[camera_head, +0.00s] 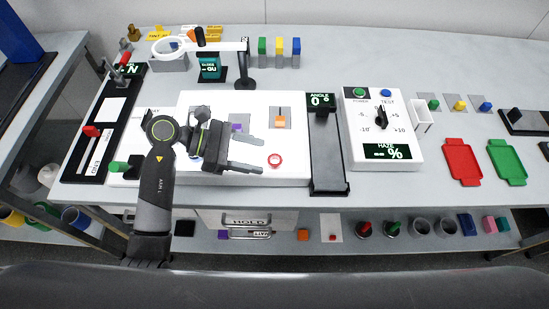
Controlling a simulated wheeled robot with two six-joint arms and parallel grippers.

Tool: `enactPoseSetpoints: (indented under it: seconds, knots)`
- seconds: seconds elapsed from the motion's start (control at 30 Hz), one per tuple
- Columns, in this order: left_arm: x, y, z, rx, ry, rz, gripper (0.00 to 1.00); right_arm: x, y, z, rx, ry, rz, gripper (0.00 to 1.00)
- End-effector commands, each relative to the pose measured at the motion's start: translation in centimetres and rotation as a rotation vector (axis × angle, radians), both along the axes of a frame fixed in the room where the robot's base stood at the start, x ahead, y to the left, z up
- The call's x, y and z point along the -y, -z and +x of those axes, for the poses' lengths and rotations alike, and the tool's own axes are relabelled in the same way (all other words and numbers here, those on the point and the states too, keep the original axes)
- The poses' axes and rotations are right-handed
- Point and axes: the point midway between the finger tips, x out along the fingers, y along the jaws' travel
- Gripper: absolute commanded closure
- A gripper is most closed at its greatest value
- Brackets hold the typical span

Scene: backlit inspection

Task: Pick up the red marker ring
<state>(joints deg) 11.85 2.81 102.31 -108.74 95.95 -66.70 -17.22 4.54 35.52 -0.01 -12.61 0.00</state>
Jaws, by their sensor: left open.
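The red marker ring (275,160) lies flat on the white light panel (295,176), near its front edge and right of its middle. My left gripper (260,156) is over the panel just left of the ring, with its two fingers apart and pointing right towards it. The ring shows just beyond the fingertips and not between them. I cannot tell how high the fingers are above the panel. My right gripper is not in view.
An orange piece (281,124) sits on the panel behind the ring. A dark angle track (328,160) stands right of the panel, then a white haze meter (382,135). A ring-topped magnifier (172,46) is behind. Red (461,161) and green (507,161) trays lie far right.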

Motion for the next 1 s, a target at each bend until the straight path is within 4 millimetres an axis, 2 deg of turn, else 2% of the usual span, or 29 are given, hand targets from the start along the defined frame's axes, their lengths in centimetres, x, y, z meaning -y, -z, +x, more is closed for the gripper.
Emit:
enactPoseSetpoints:
  seconds: [0.1,0.23,0.57,0.93,1.0]
  knots:
    - [1.8,0.1,-0.3,-0.004,0.001,-0.005,0.43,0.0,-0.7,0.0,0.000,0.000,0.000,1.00]
    - [3.2,0.9,-0.3,-0.001,0.001,-0.005,0.43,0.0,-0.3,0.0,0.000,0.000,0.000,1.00]
    - [3.8,1.2,-0.3,0.000,0.000,-0.001,0.43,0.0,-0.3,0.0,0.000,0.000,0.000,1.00]
    - [3.7,1.2,-0.3,0.000,0.000,-0.001,0.89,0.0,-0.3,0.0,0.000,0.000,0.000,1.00]
    - [3.7,1.2,-0.3,0.000,0.000,-0.001,0.91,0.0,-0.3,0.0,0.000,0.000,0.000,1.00]
